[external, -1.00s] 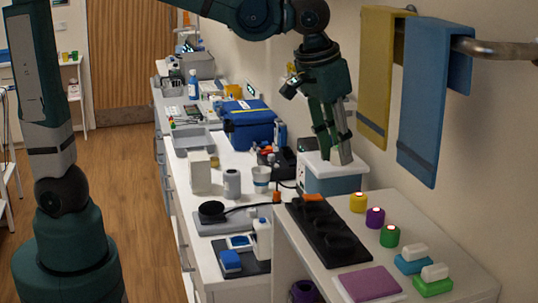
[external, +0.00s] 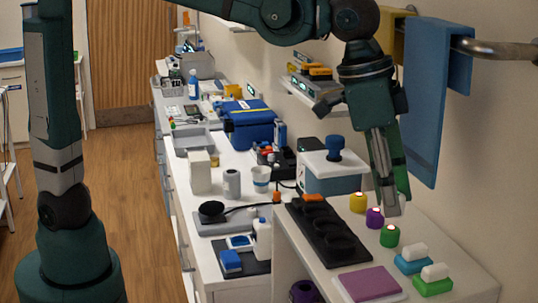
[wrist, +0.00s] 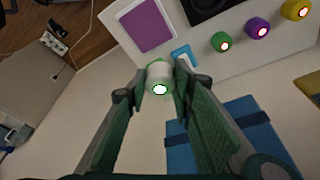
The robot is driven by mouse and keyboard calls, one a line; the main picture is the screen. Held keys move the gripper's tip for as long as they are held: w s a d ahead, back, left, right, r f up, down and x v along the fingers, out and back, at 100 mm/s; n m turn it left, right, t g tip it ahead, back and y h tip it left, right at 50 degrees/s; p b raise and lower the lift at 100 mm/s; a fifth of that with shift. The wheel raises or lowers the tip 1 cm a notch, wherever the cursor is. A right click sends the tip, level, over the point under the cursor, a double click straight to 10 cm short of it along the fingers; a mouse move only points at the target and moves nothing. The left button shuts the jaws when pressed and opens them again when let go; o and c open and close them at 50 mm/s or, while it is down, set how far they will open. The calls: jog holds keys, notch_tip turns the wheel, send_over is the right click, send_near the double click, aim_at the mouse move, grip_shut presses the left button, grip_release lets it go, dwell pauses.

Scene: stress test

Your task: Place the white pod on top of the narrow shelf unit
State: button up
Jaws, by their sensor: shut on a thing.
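The white pod (wrist: 160,72), a small white cylinder with a bright end, sits between the fingertips of my gripper (wrist: 160,83) in the wrist view. My gripper (external: 390,205) is shut on it. In the external view the fingers point down over the right rear of a white unit (external: 455,249), which looks like the narrow shelf unit. The fingers mostly hide the pod there. The pod appears above the unit's top; the exact gap cannot be told. A yellow pod (external: 358,202), a purple pod (external: 374,218) and a green pod (external: 389,236) stand on that top, close to the fingers.
A blue towel (external: 430,110) hangs from a rail (external: 500,50) behind my gripper. A cluttered counter (external: 205,222) lies left.

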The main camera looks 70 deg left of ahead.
jog(key=d+r+m, duration=0.1)
jog(key=d+r, duration=0.1)
jog(key=d, duration=0.7)
jog(key=shift+m, duration=0.4)
jog(key=shift+a+g, duration=0.1)
jog(key=shift+g, duration=0.2)
